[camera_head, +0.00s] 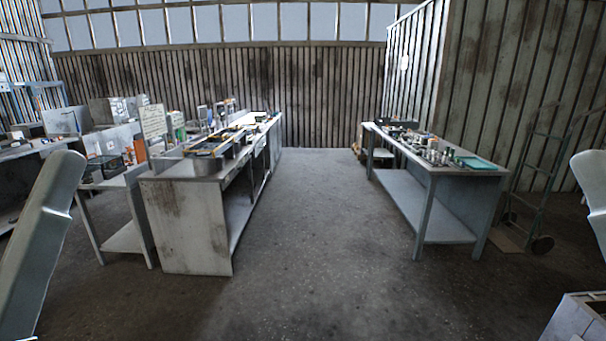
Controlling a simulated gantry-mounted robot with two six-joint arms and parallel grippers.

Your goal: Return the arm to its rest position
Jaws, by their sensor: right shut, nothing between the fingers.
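A pale grey link of my left arm (40,235) rises at the left edge of the head view, leaning to the right. A pale link of my right arm (594,185) shows at the right edge, partly cut off. Both arms are raised and apart from the benches. No fingers of either gripper show; both lie outside the picture. Neither visible link touches anything.
A long workbench (185,225) with trays stands left of centre, beside a smaller table (128,238). Another table (465,181) with small parts stands at right, near a hand truck (540,170). A grey box-like corner (578,318) shows bottom right. The middle floor is clear.

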